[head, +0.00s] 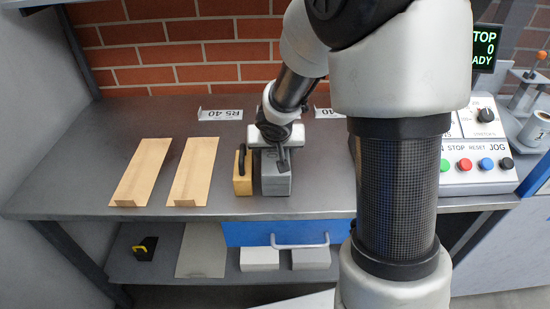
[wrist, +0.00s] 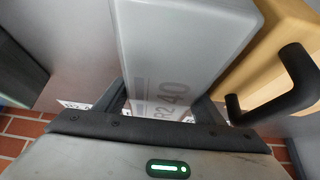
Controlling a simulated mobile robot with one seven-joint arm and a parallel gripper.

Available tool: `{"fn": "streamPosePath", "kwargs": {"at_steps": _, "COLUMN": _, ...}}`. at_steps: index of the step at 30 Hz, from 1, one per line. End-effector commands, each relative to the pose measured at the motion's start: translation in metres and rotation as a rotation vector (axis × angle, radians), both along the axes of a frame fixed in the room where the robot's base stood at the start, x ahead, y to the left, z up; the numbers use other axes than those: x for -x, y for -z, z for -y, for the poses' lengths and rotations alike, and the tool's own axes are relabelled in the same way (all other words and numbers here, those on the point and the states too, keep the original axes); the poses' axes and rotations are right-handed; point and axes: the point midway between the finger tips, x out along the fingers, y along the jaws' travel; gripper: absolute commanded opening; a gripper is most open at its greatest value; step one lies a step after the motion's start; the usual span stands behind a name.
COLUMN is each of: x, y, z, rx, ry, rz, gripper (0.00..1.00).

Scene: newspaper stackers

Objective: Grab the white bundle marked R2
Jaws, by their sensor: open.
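The bundle marked R2 (head: 276,182) is a pale grey-white block standing on the grey table below my arm. In the wrist view the bundle (wrist: 180,45) fills the top middle, with "R2 40" printed on its face. My gripper (head: 279,152) is over the bundle, pointing down at it. In the wrist view the fingers of my gripper (wrist: 160,100) are open, one on each side of the bundle's near end. I cannot tell whether either finger touches it. My gripper partly hides the bundle's top in the head view.
A yellow block (head: 242,180) with a black handle stands close beside the bundle. Two tan boards (head: 195,170) lie to the left. Label cards (head: 220,115) stand behind. A button panel (head: 478,165) is at the right. Two white blocks (head: 260,257) sit on the lower shelf.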

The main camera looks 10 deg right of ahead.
Motion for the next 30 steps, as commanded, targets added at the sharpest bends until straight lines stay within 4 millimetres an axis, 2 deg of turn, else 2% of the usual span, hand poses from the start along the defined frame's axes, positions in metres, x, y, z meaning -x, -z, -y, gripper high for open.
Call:
{"fn": "streamPosePath", "kwargs": {"at_steps": 2, "x": 0.0, "y": -0.001, "z": 0.0, "rx": 0.0, "ry": 0.0, "rz": 0.0, "gripper": 0.63}}
{"fn": "streamPosePath", "kwargs": {"at_steps": 3, "x": 0.0, "y": -0.001, "z": 0.0, "rx": 0.0, "ry": 0.0, "rz": 0.0, "gripper": 0.59}}
{"fn": "streamPosePath", "kwargs": {"at_steps": 12, "x": 0.0, "y": -0.001, "z": 0.0, "rx": 0.0, "ry": 0.0, "rz": 0.0, "gripper": 0.09}}
{"fn": "streamPosePath", "kwargs": {"at_steps": 14, "x": 0.0, "y": -0.001, "z": 0.0, "rx": 0.0, "ry": 0.0, "rz": 0.0, "gripper": 0.0}}
{"fn": "streamPosePath", "kwargs": {"at_steps": 23, "x": -0.001, "y": -0.008, "z": 0.0, "rx": -0.002, "ry": 0.001, "rz": 0.005, "gripper": 0.0}}
{"fn": "streamPosePath", "kwargs": {"at_steps": 26, "x": -0.002, "y": -0.02, "z": 0.0, "rx": -0.002, "ry": 0.001, "rz": 0.006, "gripper": 0.0}}
{"fn": "streamPosePath", "kwargs": {"at_steps": 30, "x": -0.002, "y": -0.047, "z": 0.0, "rx": -0.001, "ry": 0.003, "rz": 0.008, "gripper": 0.0}}
